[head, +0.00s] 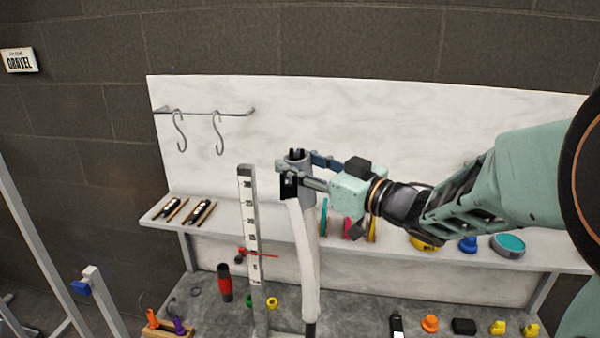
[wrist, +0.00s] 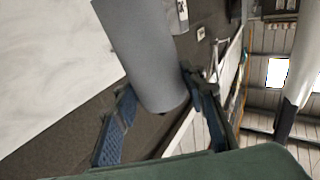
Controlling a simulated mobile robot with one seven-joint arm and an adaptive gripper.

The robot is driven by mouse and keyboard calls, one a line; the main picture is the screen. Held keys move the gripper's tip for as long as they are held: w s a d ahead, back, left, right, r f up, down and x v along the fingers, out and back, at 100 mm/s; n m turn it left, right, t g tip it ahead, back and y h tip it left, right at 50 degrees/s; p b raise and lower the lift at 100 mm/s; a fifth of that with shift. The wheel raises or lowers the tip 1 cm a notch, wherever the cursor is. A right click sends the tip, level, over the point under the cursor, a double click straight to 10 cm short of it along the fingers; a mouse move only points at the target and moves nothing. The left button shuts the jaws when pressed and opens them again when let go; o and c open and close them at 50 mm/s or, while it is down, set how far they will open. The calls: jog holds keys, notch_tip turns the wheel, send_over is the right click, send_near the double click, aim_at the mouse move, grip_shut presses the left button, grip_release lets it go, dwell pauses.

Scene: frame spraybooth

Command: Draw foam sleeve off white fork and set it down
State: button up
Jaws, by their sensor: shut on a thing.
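A grey foam sleeve (head: 299,172) sits at the top of the white fork (head: 306,262) in the head view. My gripper (head: 302,176) reaches in from the right and is shut across the sleeve. In the wrist view the sleeve (wrist: 145,50) is a grey cylinder between the blue finger pads of my gripper (wrist: 160,88). A white leg with a dark end (wrist: 300,62) shows at the right of the wrist view. I cannot tell how far the sleeve still covers the fork.
Hooks (head: 219,133) hang from a rail.

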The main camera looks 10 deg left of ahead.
jog(key=shift+d+f, duration=0.15)
jog(key=shift+f, duration=0.15)
jog(key=shift+r, duration=0.15)
jog(key=shift+w+r+p, duration=0.15)
jog(key=shift+r+p, duration=1.2)
jog(key=shift+r, duration=0.25)
jog(key=shift+a+r+p, duration=0.2)
jog(key=shift+r+p, duration=0.6)
jog(key=shift+r, duration=0.2)
jog(key=shift+r, duration=0.15)
jog(key=shift+a+r+p, duration=0.15)
jog(key=shift+r+p, duration=0.8)
jog(key=shift+r, duration=0.1)
jog(key=shift+a+r+p, duration=0.1)
jog(key=shift+r+p, duration=0.8)
jog(key=shift+r, duration=0.1)
